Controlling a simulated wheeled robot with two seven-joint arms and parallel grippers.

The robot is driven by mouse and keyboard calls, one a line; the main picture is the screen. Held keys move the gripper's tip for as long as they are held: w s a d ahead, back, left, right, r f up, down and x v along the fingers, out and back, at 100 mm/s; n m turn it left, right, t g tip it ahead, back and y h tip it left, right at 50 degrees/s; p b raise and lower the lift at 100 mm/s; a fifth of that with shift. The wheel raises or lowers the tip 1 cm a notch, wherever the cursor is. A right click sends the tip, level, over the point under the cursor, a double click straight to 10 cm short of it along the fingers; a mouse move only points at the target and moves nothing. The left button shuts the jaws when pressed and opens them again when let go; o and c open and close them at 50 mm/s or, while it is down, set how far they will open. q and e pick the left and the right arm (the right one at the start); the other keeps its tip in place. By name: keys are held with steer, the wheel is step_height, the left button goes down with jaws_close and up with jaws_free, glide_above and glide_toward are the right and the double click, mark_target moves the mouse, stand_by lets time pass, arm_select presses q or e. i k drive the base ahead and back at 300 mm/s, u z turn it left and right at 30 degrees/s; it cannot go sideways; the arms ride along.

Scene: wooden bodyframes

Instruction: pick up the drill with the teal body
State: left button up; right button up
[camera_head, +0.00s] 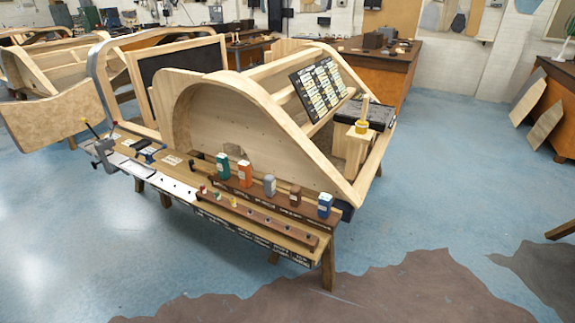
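I cannot make out a clear drill shape in the head view. A teal upright object (222,166) stands at the left end of a row on the workbench (180,160) in front of the wooden bodyframe (255,120). It is too small to tell whether it is a drill. A dark tool with blue parts (148,152) lies farther left on the bench, and its kind is unclear. Neither of my grippers shows in this view.
Beside the teal object stand an orange box (245,174), a grey one (269,185), a brown one (295,196) and a blue one (324,205). A grey clamp-like tool (106,156) is at the bench's left end. Blue floor (440,180) is open to the right.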

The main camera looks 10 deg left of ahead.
mark_target(222, 161)
steer(key=z, duration=0.9)
steer(key=i, duration=2.45)
steer(key=u, duration=1.95)
